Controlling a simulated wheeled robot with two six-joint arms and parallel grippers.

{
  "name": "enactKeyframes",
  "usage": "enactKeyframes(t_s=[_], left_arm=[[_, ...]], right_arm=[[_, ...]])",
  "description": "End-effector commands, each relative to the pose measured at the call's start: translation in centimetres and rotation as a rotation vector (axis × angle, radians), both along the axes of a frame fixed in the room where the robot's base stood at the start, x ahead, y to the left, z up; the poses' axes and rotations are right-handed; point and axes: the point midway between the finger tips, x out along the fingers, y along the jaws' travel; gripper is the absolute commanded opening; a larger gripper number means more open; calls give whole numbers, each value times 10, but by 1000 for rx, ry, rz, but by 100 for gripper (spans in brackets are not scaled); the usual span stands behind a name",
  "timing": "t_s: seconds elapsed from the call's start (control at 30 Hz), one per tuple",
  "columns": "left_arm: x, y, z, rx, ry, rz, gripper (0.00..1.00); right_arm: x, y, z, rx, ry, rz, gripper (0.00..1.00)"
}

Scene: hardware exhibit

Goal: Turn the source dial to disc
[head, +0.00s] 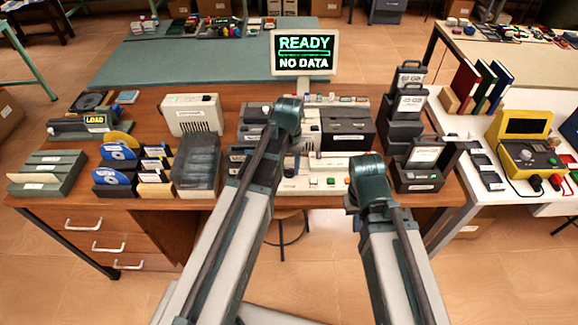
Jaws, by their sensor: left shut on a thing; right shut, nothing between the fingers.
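The source console (326,183) stands at the middle front of the wooden table, with a pale panel and small coloured buttons. My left gripper (292,166) points down at its left part, shut on what appears to be the source dial. The dial's face and pointer are hidden by the gripper and arm, so its setting cannot be read. My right gripper (352,203) is low at the table's front edge, right of the console. It is shut and empty, its fingers mostly hidden by my arm. The screen (304,52) behind reads READY, NO DATA.
Left of the console are a clear bin (196,165), blue-labelled discs (117,152), a beige speaker box (192,114) and a LOAD unit (95,121). Dark stacked units (408,105) stand close on the right. A white table (478,188) holds a yellow meter (523,142).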

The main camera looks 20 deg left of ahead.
Motion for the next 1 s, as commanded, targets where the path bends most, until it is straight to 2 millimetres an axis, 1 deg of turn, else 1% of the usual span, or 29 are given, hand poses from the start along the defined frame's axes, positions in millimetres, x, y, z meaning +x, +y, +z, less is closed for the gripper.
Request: enactKeyframes(t_s=[0.2,0.5,0.73,1.0], left_arm=[[0,0,0,0,0,183,0],[0,-1,0,0,0,367,0],[0,-1,0,0,0,441,0],[0,-1,0,0,0,468,0]], right_arm=[[0,0,0,0,0,0,0],[0,0,0,0,0,0,0],[0,0,0,0,0,0,0],[0,0,0,0,0,0,0]])
